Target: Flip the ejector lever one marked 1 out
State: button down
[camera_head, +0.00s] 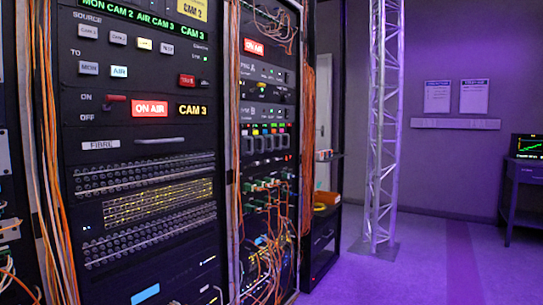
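No gripper or arm of mine shows in the camera_head view. I cannot pick out the ejector lever marked 1 for certain. A row of several grey handle-like pieces (264,144) sits under coloured tabs in the second rack, at the middle left; any numbers on them are too small to read. A red lever (116,98) sticks out beside the ON and OFF labels on the nearer rack panel, next to a lit ON AIR sign (150,107).
The near rack (150,60) fills the left side. Orange cables (307,150) hang down the rack edges, and more hang loose low in the second rack. A metal truss (383,120) stands right of centre. The purple floor (430,270) at right is clear.

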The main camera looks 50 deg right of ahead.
aim_at(258, 163)
jog(key=z, duration=1)
jog(key=i, duration=0.95)
jog(key=z, duration=1)
